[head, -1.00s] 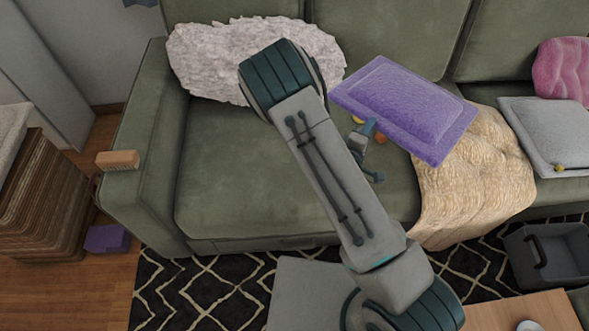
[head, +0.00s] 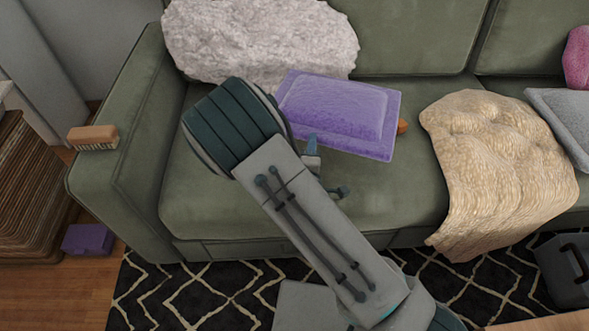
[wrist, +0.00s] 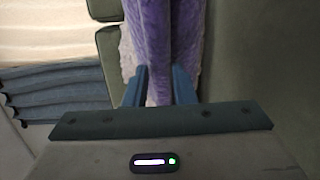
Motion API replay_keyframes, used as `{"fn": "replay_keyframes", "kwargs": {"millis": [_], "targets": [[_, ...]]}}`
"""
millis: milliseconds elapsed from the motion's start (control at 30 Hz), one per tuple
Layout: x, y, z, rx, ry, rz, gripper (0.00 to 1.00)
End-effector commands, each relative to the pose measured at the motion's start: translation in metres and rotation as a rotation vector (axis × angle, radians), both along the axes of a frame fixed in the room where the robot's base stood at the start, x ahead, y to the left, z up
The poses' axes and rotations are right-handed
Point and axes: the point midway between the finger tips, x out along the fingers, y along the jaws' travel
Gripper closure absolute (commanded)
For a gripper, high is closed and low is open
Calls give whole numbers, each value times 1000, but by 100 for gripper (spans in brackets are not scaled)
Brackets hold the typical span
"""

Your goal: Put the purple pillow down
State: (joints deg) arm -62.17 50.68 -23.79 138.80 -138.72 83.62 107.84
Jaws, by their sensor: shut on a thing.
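The purple pillow (head: 340,112) is over the left seat of the green sofa (head: 215,205), in front of the white fluffy pillow. In the wrist view the purple pillow (wrist: 155,45) runs edge-on between the two blue fingers of my gripper (wrist: 160,88). My gripper is shut on its near edge. In the head view my arm hides part of the gripper, with a bit of it showing below the pillow. I cannot tell whether the pillow touches the seat.
A white fluffy pillow (head: 255,42) leans on the backrest. A beige blanket (head: 495,165) drapes over the seat to the right, with a grey pillow (head: 565,120) beyond it. A small orange thing (head: 402,126) shows beside the purple pillow. A brush (head: 93,137) lies on the left armrest. The seat's front left is clear.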

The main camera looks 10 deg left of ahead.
Motion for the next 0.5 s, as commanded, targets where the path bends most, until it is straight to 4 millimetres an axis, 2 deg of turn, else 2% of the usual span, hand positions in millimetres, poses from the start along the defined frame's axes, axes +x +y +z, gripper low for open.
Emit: {"fn": "replay_keyframes", "kwargs": {"millis": [500], "targets": [[-63, 78, -61, 0, -2, 7, 100]]}}
